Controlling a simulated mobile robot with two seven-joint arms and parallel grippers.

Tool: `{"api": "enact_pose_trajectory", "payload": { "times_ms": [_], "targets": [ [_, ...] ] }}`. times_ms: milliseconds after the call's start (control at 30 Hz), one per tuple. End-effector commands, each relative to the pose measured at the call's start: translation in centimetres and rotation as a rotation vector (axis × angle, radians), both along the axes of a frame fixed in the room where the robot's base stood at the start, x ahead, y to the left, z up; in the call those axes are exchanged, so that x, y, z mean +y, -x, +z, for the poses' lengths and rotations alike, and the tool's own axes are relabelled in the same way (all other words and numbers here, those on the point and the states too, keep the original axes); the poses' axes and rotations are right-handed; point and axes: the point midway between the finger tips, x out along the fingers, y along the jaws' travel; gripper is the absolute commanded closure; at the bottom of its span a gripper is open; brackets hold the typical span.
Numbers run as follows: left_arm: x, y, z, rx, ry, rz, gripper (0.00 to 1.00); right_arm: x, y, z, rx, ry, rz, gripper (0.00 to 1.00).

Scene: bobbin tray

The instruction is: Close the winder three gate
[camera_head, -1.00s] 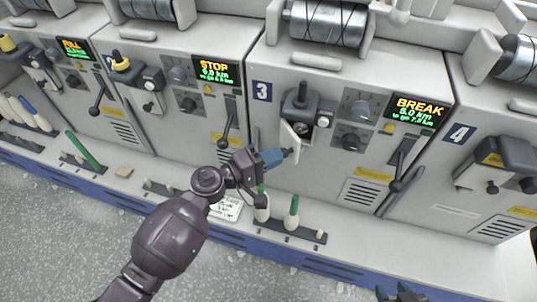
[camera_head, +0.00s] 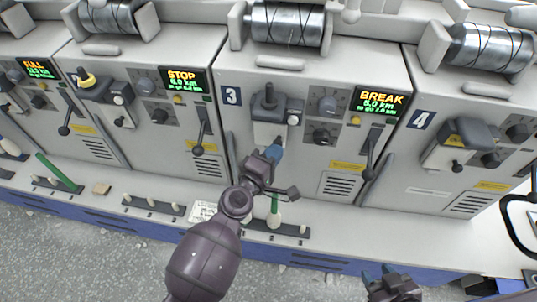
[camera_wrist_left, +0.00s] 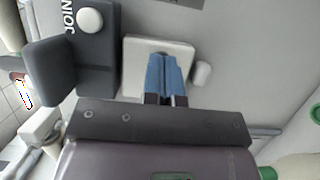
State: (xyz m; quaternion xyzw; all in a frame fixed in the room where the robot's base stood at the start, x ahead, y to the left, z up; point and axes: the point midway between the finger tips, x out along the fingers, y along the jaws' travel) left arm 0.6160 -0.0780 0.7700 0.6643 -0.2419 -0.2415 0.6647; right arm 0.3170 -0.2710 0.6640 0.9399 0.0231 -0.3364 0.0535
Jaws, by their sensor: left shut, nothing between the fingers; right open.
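Winder three (camera_head: 232,96) has a grey head unit (camera_head: 268,103) on its front face. Its gate, a small white plate (camera_head: 266,132), sits under that unit and looks flat against the face. My left gripper (camera_head: 273,153) is shut and empty, its blue fingertips at the plate's lower part, touching it or very close. My right gripper (camera_head: 385,275) is open and empty at the bottom edge, away from the winder.
Winder three's display (camera_head: 382,102) reads BREAK. A dark lever (camera_head: 369,160) hangs to the right. Below, a peg rail (camera_head: 290,229) holds a green bobbin (camera_head: 273,208) close to my left arm. Winder four (camera_head: 422,119) stands to the right.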

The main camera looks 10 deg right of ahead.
Motion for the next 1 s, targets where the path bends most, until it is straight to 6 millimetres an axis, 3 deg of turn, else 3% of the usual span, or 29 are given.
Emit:
{"api": "enact_pose_trajectory", "payload": {
  "times_ms": [1000],
  "targets": [
    [-1.19,-0.22,0.36,-0.004,0.003,-0.008,1.0,0.08,-0.11,-0.08,-0.001,0.0,0.004,0.57]
  ]
}}
